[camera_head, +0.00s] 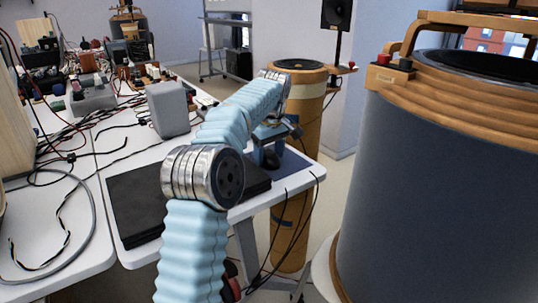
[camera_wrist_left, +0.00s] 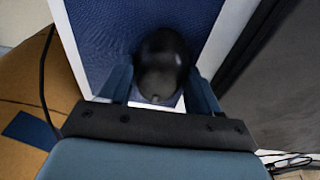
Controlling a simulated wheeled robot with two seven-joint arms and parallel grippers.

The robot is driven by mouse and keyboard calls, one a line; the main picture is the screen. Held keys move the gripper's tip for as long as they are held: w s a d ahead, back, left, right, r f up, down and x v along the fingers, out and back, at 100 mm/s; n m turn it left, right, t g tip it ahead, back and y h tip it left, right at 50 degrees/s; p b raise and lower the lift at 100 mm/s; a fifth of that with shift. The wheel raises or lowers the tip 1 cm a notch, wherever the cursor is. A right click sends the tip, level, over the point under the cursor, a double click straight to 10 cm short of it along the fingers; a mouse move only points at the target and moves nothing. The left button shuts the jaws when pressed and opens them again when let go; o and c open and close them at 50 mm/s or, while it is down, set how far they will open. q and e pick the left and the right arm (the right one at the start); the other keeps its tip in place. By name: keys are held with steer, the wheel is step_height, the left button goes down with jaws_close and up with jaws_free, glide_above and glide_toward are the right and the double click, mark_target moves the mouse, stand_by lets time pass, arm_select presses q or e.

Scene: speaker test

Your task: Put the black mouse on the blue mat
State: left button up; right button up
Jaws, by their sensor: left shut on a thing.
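The black mouse (camera_head: 270,160) is at the right end of the white table, in my left gripper (camera_head: 268,149). In the left wrist view the dark, rounded mouse (camera_wrist_left: 163,62) sits between the two blue fingers of my left gripper (camera_wrist_left: 160,82), which are shut on its sides. The blue mat (camera_head: 292,168) lies at the table's right corner. It also shows in the left wrist view (camera_wrist_left: 98,28), behind and below the mouse. I cannot tell whether the mouse touches the mat. My right gripper is not in view.
A flat black laptop-like slab (camera_head: 135,200) lies left of the mat, partly behind my arm. A grey speaker box (camera_head: 168,110) stands behind it. Cables and small devices crowd the left. A large dark drum (camera_head: 430,190) and a tan cylinder (camera_head: 312,110) stand beyond the table's right edge.

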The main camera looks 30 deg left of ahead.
mark_target(271, 155)
arm_select(q)
steer(key=o, duration=1.4)
step_height(271, 155, up, 12)
steer(key=s+d+p, duration=0.1)
steer(key=p, duration=0.1)
steer(key=shift+d, duration=0.2)
steer(key=shift+s, duration=0.1)
